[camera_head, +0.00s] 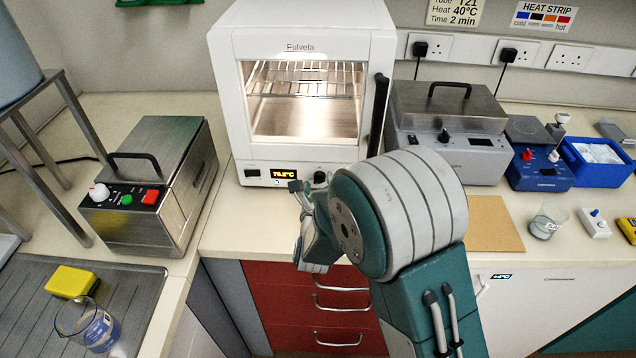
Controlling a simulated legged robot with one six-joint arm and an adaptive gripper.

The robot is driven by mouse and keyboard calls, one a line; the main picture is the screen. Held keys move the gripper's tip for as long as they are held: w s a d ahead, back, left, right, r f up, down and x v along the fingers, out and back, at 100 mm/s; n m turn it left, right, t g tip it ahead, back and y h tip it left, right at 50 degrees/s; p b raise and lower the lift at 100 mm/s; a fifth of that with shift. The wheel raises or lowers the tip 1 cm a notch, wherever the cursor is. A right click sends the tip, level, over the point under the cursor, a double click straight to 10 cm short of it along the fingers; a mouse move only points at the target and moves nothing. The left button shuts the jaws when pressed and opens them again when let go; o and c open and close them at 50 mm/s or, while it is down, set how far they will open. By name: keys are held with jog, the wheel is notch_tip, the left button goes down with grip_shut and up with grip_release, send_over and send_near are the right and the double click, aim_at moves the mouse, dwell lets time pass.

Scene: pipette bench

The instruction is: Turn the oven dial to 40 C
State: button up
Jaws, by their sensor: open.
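The white Fulvela oven (300,30) stands on the bench at the centre. Its glass door is shut and its lit inside shows wire racks. An orange display (285,173) on its lower front reads about 76 °C; the digits are small. The dark oven dial (320,178) is right of the display, and my arm partly covers the area beside it. My gripper (301,190) is open just in front of the oven's lower panel, close to the dial. My arm hides part of its fingers. I cannot tell whether it touches the dial.
A sign (455,12) reads Heat 40°C, Time 2 min. A steel bath (150,185) with knobs stands left of the oven; another lidded bath (450,130) stands right. A blue hotplate (540,165) and blue tray (597,160) are further right. Red drawers (320,300) lie below.

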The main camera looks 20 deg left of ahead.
jog(key=shift+c, duration=0.2)
grip_shut()
jog(key=shift+n, duration=0.5)
jog(key=n, duration=0.2)
jog(key=shift+s+n, duration=0.1)
jog(key=shift+n, duration=0.3)
jog(key=n, duration=0.4)
jog(key=shift+n, duration=0.3)
jog(key=n, duration=0.4)
jog(key=shift+f+n, duration=0.15)
jog(key=shift+n, duration=0.15)
jog(key=shift+f+n, duration=0.1)
jog(key=shift+n, duration=2)
